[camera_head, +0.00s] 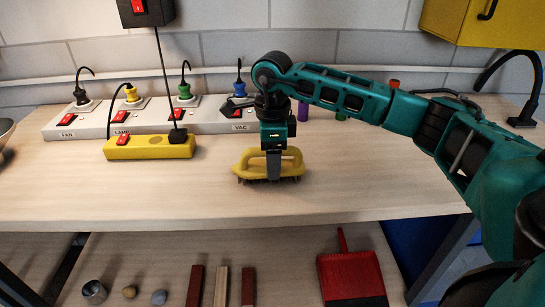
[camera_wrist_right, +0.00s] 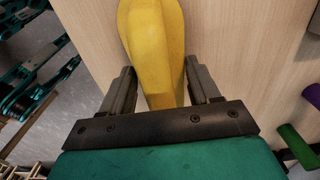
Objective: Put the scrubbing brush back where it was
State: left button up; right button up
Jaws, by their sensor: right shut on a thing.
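The yellow scrubbing brush (camera_head: 293,160) is on or just above the wooden bench top, in the middle of the head view, with its dark bristles facing down. My right gripper (camera_head: 273,172) comes down on it from above and is shut on its handle. In the right wrist view, the yellow handle (camera_wrist_right: 158,60) lies between the two fingers of my right gripper (camera_wrist_right: 160,88). I cannot tell whether the bristles touch the bench. My left gripper is not in view.
A white power strip (camera_head: 210,122) with several plugs and a yellow socket block (camera_head: 150,147) stand behind and left. Purple (camera_head: 303,112) and green cylinders stand behind my arm. Below are a red dustpan (camera_head: 352,275), battens (camera_head: 221,285) and a metal cup (camera_head: 94,291). The bench front is clear.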

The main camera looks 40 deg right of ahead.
jog(key=o, duration=1)
jog(key=shift+r, duration=0.15)
notch_tip(320, 180, up, 12)
jog(key=shift+p, duration=0.3)
